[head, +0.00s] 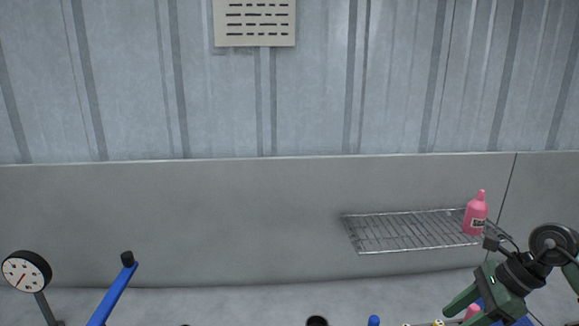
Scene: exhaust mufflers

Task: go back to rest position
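My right gripper (466,305), green with a black wrist, comes in from the lower right, pointing down and left. Its fingers look apart. A small pink thing (473,311) shows between or behind them, and I cannot tell whether they touch it. My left gripper is not in view.
A pink bottle (476,214) stands upright at the right end of a wire shelf (410,232) on the grey wall, just above my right wrist. A round dial gauge (25,272) and a blue bar with a black end (112,292) rise at lower left. Small tops line the bottom edge.

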